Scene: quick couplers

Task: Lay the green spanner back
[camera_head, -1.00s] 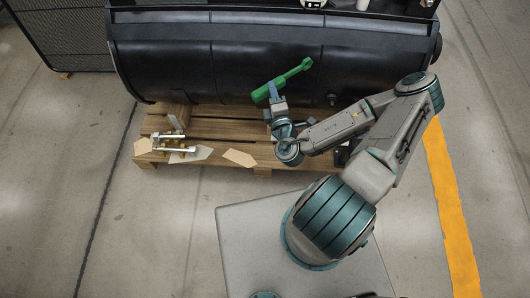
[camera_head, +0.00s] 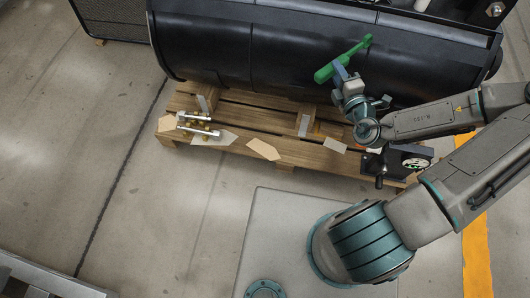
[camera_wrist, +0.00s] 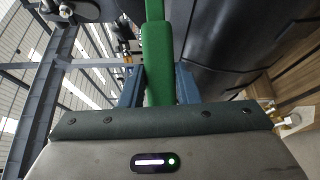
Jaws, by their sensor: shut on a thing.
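The green spanner (camera_head: 344,58) is held up in front of the black cylindrical tank, tilted with one end up to the right. My gripper (camera_head: 341,72) is shut on it, near its lower left part. In the wrist view the green spanner (camera_wrist: 157,62) stands between the two blue fingers of my gripper (camera_wrist: 158,85) and runs up out of the picture. The spanner is clear of the pallet. I cannot tell whether it touches the tank behind it.
The black tank (camera_head: 270,50) rests on a wooden pallet (camera_head: 285,155). Silver bars with brass fittings (camera_head: 198,125) lie at the pallet's left end, with flat pieces (camera_head: 263,149) along its front. A dark device with a handle (camera_head: 398,160) stands at the right.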

